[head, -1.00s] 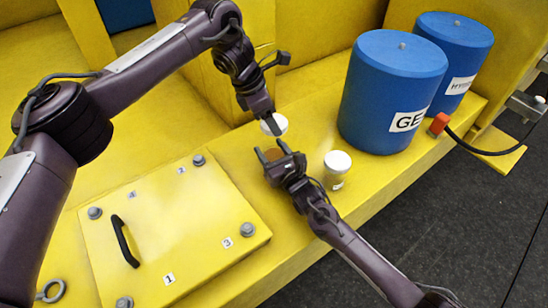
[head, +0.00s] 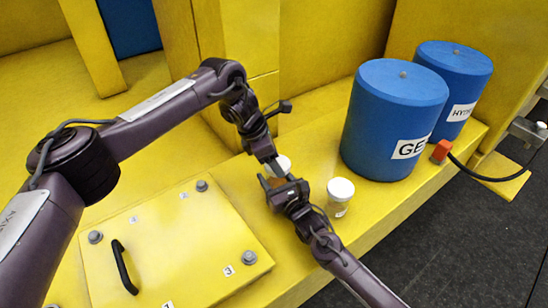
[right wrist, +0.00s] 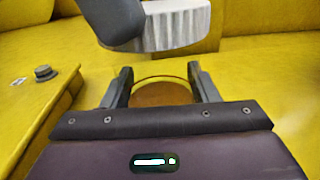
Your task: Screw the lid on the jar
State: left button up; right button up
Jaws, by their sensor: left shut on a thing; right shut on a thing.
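A white ribbed lid (head: 284,163) is held by my left gripper (head: 277,167), which is shut on it; the lid shows large at the top of the right wrist view (right wrist: 178,28). My right gripper (head: 275,181) is shut around an open jar with brownish contents (right wrist: 162,94). The jar's rim is between the fingers in the right wrist view. The lid hangs above the jar, a little to the right in that view, with a gap between them. The fingers partly hide the jar in the head view.
A second jar with a white lid (head: 341,190) stands just right of my right gripper. Two blue canisters (head: 392,120) (head: 457,75) stand behind it. A bolted yellow hatch plate (head: 170,255) with a black handle lies at left. The ledge drops to a dark floor.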

aim_at(277, 184)
pick_arm(q)
jog(key=shift+f, duration=0.8)
jog(key=shift+f, duration=0.5)
jog(key=shift+f+m+g, duration=0.2)
jog(key=shift+m+g, duration=0.1)
jog(key=shift+m, duration=0.2)
jog(key=shift+r+m+g, duration=0.1)
jog(key=shift+m+g, duration=0.3)
jog(key=shift+m, duration=0.7)
jog(key=o, duration=0.9)
jog(key=shift+w, duration=0.1)
